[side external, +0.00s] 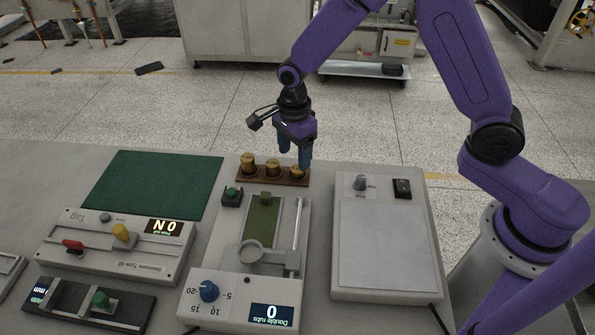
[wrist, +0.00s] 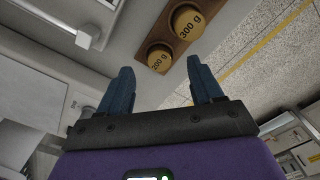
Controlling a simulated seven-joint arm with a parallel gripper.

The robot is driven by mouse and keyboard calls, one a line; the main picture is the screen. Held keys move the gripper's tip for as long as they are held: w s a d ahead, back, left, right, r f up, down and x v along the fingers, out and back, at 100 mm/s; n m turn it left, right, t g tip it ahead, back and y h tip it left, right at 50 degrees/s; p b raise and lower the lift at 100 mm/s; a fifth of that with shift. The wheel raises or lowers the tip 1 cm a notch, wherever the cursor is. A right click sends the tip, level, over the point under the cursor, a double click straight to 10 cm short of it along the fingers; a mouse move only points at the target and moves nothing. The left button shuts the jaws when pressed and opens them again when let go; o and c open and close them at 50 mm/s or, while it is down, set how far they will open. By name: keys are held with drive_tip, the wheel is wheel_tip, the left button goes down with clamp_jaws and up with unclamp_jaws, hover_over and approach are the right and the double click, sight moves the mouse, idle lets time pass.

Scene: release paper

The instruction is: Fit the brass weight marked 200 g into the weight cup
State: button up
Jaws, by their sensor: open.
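In the side view the labels are too small to read; the rightmost brass weight (side external: 298,170) is the one at my fingers. My gripper (side external: 294,160) is open above the rack's right end. In the wrist view my open gripper (wrist: 160,66) has the 200 g weight showing between its fingertips; I cannot tell the height gap. A round grey ring, apparently the weight cup (side external: 243,257), sits on the double-rubs tester and looks empty.
The weight marked 300 g (wrist: 187,23) stands beside the 200 g one in the rack (side external: 243,180). A flat grey instrument (side external: 385,245) lies right, a green mat (side external: 150,185) left.

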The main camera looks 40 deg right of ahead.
sight(296, 169)
drive_tip(key=shift+s+d+f, duration=0.1)
drive_tip(key=shift+d+f, duration=0.05)
drive_tip(key=shift+f, duration=1.05)
drive_tip(key=shift+s+d+f, duration=0.1)
drive_tip(key=shift+f, duration=1.05)
drive_tip(key=shift+w, duration=0.1)
clamp_jaws()
drive_tip(key=shift+r, duration=0.1)
drive_tip(key=shift+r, duration=0.45)
wheel_tip(296, 169, up, 2)
drive_tip(key=shift+r, duration=0.1)
drive_tip(key=s+d+r, duration=0.2)
drive_tip(key=s+r, duration=0.3)
drive_tip(key=s, duration=0.1)
drive_tip(key=s+d+r, duration=0.2)
drive_tip(key=s+r, duration=0.2)
drive_tip(key=s, duration=0.3)
drive_tip(key=shift+s+d+r, duration=0.15)
drive_tip(key=shift+d+r, duration=0.1)
drive_tip(key=shift+r, duration=0.15)
